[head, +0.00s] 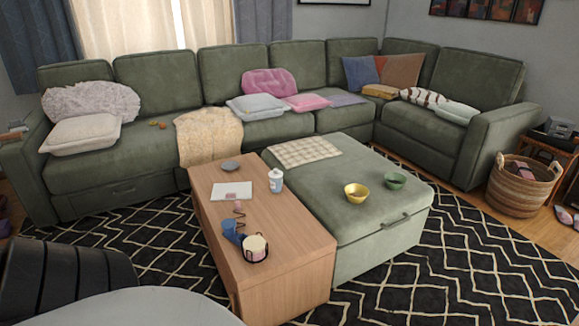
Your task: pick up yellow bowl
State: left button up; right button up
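The yellow bowl (356,197) sits upright on the front part of the green ottoman (375,230), near its left edge beside the wooden coffee table. It looks like a small round bowl; I cannot make out clearly what is inside. A green bowl (395,182) stands close by, to its right and slightly farther back, apart from it. Neither of my grippers shows in the head view. Nothing is touching or covering the yellow bowl.
A checkered cloth (305,150) lies on the ottoman's back. A wicker basket (520,190) stands right. Patterned rug (455,270) is open in front.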

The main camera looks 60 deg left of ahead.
aim_at(356, 193)
jog(key=u, duration=0.85)
jog(key=k, duration=0.55)
jog(key=z, duration=0.75)
jog(key=i, duration=1.75)
jog(key=u, duration=1.65)
jog(key=i, duration=0.85)
jog(key=u, duration=0.85)
jog(key=i, duration=0.5)
